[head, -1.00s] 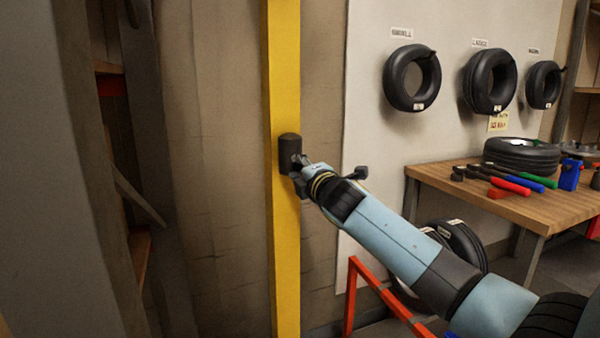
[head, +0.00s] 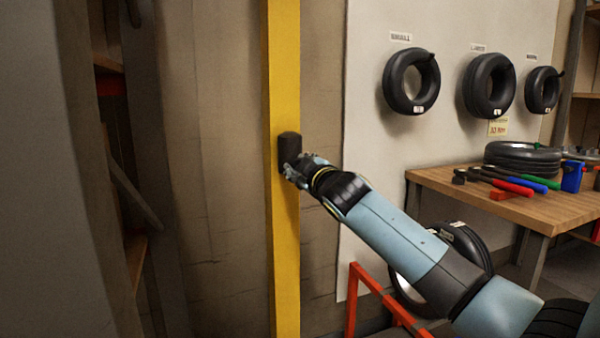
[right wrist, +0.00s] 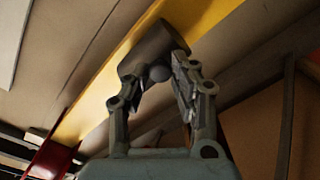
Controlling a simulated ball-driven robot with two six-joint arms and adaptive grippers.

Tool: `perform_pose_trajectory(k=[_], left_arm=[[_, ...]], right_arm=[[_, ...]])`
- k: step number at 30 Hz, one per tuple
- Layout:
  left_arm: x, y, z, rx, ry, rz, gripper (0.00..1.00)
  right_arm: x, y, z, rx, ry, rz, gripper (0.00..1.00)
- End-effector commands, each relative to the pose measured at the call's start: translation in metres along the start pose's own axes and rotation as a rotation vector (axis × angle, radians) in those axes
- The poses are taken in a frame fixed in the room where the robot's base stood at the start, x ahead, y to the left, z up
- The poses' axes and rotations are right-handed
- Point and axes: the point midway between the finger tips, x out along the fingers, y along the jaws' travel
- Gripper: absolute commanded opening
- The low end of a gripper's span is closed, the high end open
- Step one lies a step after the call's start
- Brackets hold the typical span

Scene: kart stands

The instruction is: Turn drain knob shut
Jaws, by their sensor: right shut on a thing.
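A dark, round-topped drain housing (head: 289,144) is fixed on a yellow post (head: 284,240). In the right wrist view the housing (right wrist: 150,48) has a small round dark knob (right wrist: 160,72) on its near side. My right gripper (head: 291,170) is at the lower part of the housing. In the right wrist view its two fingers (right wrist: 160,80) stand on either side of the knob and are shut on it. In the head view the gripper hides the knob. My left gripper is not in view.
Black tyres (head: 411,82) hang on a pale wall panel at the right. A wooden bench (head: 520,207) holds tools and a tyre. A red-orange frame (head: 352,298) and more tyres (head: 462,240) stand below. A shelf is at the left.

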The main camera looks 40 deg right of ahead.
Motion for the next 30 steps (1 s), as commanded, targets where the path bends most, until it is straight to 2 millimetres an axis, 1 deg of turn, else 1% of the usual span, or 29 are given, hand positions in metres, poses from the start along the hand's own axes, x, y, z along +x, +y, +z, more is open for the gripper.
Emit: perform_pose_trajectory(k=[1, 18, 24, 30], left_arm=[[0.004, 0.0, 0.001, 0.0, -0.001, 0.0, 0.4], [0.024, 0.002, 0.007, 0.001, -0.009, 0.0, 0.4], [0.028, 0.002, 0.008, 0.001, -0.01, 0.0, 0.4], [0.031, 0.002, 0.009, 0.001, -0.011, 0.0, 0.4]], right_arm=[[-0.001, -0.004, 0.005, 0.043, -0.006, -0.005, 0.0], [-0.001, -0.004, 0.005, 0.564, -0.009, -0.003, 0.0], [-0.001, -0.004, 0.005, 0.697, -0.01, -0.003, 0.0], [-0.001, -0.004, 0.005, 0.783, -0.011, -0.003, 0.0]])
